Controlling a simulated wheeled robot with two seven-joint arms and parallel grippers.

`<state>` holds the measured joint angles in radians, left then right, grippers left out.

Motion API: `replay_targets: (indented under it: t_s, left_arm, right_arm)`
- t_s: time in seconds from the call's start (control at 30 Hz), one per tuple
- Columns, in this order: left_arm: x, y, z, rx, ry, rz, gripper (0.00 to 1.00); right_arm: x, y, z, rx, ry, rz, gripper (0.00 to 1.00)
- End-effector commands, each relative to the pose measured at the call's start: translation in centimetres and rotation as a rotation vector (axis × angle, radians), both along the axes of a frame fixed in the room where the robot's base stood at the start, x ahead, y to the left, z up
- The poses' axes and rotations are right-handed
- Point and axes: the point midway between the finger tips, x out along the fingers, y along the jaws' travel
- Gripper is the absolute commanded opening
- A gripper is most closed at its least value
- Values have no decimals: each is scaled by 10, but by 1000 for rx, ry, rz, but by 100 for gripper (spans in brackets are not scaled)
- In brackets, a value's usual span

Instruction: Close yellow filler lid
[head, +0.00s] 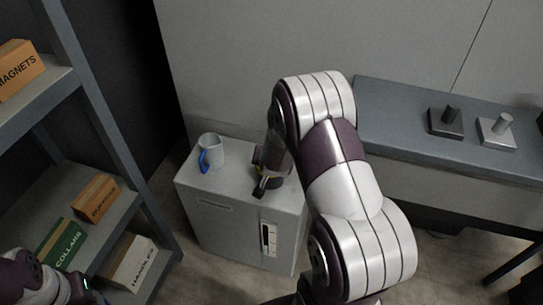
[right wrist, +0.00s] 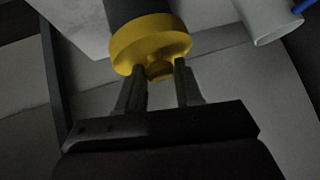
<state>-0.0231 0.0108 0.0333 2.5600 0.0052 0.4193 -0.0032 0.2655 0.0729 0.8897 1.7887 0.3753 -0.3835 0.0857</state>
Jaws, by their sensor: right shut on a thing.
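The yellow filler lid (right wrist: 140,42) is a round yellow cap with a small knob, against a dark cylindrical part (right wrist: 135,10) in the right wrist view. My right gripper (right wrist: 162,72) has its two fingers on either side of the knob and is shut on it. In the head view my right gripper (head: 262,186) is over the top of the grey cabinet (head: 220,188), and its wrist hides most of the lid. I cannot tell how far the lid is turned or seated. Part of my left arm shows at the bottom left, but its gripper is out of view.
A pale mug (head: 210,147) with a blue handle stands on the cabinet's left side. A shelf (head: 128,210) with labelled boxes is at the left. A grey bench (head: 400,110) at the right holds two blocks with pegs (head: 446,124) (head: 497,133).

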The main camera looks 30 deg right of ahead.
Motion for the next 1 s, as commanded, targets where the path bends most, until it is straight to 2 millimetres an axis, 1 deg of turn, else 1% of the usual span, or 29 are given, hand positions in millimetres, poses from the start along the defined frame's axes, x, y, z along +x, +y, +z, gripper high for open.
replay_targets:
  t_s: [0.03,0.4,0.43,0.5,1.0]
  left_arm:
    - [0,0,-3,0,0,0,42]
    - [0,0,-3,0,0,0,42]
    - [0,0,-3,0,0,0,42]
    - [0,0,-3,0,0,0,42]
    - [0,0,-3,0,0,0,42]
  right_arm:
    - [-13,9,-20,24,53,9,0]
    - [-13,9,-21,24,53,10,0]
    - [-13,9,-21,24,53,10,38]
    - [-13,9,-21,24,53,9,58]
    - [-14,7,-21,25,52,2,58]
